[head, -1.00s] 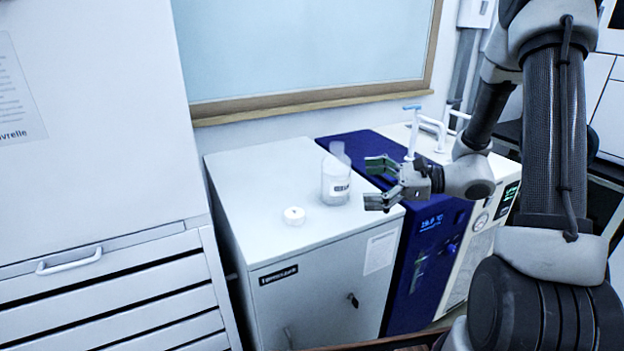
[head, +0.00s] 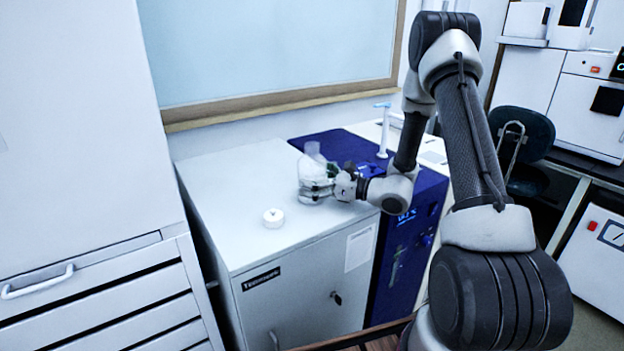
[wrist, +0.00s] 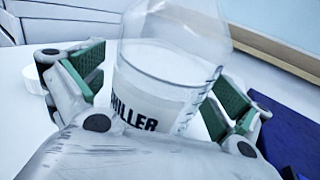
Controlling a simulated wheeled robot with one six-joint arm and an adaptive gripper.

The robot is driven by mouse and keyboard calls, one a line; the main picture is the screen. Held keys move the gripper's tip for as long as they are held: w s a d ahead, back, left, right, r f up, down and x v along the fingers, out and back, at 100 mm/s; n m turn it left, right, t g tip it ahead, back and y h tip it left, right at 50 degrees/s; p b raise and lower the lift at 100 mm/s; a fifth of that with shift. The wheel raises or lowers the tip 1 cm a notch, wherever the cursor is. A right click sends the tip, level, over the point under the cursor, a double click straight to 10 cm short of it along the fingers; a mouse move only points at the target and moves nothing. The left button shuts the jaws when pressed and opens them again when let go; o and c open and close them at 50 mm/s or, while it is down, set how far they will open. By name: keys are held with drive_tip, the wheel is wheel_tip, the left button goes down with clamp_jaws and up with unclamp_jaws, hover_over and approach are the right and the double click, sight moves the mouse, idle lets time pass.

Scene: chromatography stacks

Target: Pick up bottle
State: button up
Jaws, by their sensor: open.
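The bottle (head: 313,168) is clear, with a white lower part and a dark-lettered label, and stands upright on the white cabinet top near its right edge. In the wrist view the bottle (wrist: 172,75) fills the middle, its top out of the picture. My gripper (head: 318,186) is at the bottle's body, reaching in from the right. In the wrist view my gripper (wrist: 155,85) is open, with green-padded fingers on both sides of the bottle. A gap shows on the left; on the right I cannot tell whether the pad touches.
A small round white cap (head: 273,218) lies on the cabinet top (head: 225,190), left of the bottle and in front of it. A blue unit (head: 408,235) with a pale blue-handled tap (head: 383,130) stands to the right. A framed board (head: 270,50) hangs behind.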

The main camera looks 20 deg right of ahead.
drive_tip(key=c, duration=1.6)
drive_tip(key=shift+c, duration=0.6)
